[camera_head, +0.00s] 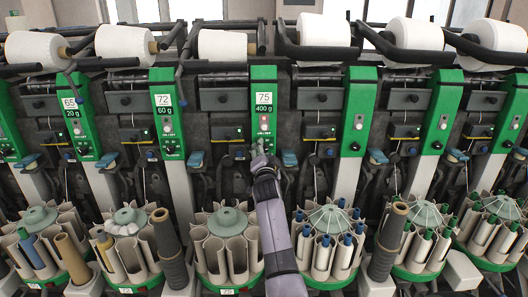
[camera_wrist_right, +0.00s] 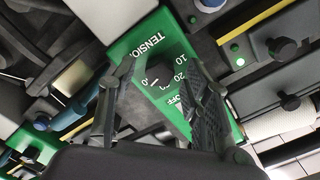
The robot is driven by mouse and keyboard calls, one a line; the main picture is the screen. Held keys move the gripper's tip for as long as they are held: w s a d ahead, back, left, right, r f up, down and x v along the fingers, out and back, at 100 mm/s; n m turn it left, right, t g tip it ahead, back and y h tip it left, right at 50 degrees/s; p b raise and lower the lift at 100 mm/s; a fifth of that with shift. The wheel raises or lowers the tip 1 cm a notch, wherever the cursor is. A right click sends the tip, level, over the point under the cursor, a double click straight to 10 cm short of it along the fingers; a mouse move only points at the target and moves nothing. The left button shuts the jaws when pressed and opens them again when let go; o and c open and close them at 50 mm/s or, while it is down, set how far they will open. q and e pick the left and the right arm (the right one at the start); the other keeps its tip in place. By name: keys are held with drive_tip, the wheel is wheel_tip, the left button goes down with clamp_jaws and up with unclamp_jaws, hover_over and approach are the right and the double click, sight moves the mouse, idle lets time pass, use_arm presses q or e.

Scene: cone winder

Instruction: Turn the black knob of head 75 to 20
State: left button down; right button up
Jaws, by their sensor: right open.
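In the right wrist view the panel (camera_wrist_right: 130,42) reads TENSION, 10, 20 and OFF. The black knob (camera_wrist_right: 155,79) sits between the two fingers of my open right gripper (camera_wrist_right: 161,66). A short white mark shows on the knob, but its exact setting is hard to read. Whether the fingers touch the knob cannot be told. My left gripper is not in view.
Neighbouring green panels stand left (camera_head: 168,112) and right (camera_head: 358,112), each with its own knob. White yarn cones (camera_head: 222,45) lie along the top. Round tube magazines (camera_head: 329,236) stand below, on both sides of my right arm.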

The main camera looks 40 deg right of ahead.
drive_tip(key=shift+c, duration=1.2)
drive_tip(key=c, duration=0.4)
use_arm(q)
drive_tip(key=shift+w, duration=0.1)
use_arm(e)
clamp_jaws()
drive_tip(key=shift+n, duration=0.4)
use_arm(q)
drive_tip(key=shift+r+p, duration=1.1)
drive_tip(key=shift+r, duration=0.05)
use_arm(e)
drive_tip(key=shift+s+f+n, duration=0.1)
drive_tip(key=shift+n, duration=9.4)
